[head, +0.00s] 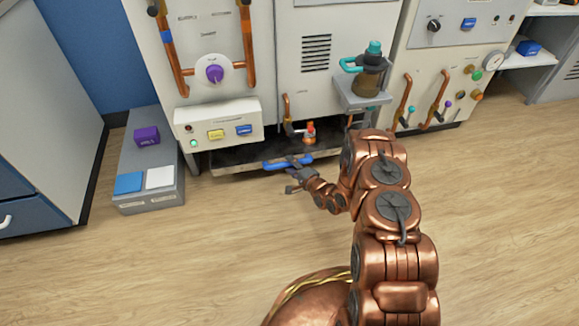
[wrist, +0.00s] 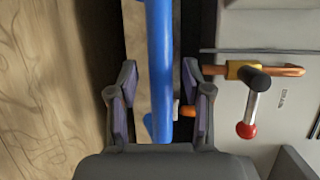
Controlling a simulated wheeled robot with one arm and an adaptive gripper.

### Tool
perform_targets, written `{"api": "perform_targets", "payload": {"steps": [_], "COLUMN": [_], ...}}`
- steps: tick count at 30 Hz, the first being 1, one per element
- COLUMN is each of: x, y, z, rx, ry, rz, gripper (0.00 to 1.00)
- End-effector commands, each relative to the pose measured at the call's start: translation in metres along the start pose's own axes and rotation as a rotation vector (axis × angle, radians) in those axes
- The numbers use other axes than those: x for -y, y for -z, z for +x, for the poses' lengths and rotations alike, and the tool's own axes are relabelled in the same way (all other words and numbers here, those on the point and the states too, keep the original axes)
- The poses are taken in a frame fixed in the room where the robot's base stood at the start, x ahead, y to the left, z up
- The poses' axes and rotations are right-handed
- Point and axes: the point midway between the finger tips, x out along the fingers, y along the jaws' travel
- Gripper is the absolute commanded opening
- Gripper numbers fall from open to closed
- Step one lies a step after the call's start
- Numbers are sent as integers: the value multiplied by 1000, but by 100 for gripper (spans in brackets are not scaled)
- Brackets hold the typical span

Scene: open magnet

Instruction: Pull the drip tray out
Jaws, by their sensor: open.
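The drip tray (head: 225,169) is a dark, low tray under the front of the magnet cabinet. Its blue bar handle (head: 287,163) runs along the front edge. My gripper (head: 292,177) is at the right part of this handle, low near the floor. In the wrist view the blue handle (wrist: 159,70) passes between the two open fingers of my gripper (wrist: 158,88), with a gap on each side. The handle's lower end shows near the palm. Most of the tray's inside is in shadow.
A red-tipped valve lever (wrist: 252,105) and copper pipe are close to the right finger in the wrist view. A grey step (head: 148,190) with coloured blocks stands left of the tray. A bottle (head: 370,75) sits on a shelf above right. The wood floor (head: 200,260) in front is clear.

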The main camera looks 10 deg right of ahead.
Motion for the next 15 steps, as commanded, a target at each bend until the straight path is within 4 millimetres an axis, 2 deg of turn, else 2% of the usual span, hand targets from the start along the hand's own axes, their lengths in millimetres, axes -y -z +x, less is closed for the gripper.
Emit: {"api": "perform_targets", "payload": {"steps": [6, 14, 15], "x": [0, 1, 1], "y": [-1, -2, -2], "z": [14, 14, 14], "rx": [1, 2, 2], "ry": [1, 0, 0], "rz": [0, 1, 1], "gripper": [50, 50, 45]}}
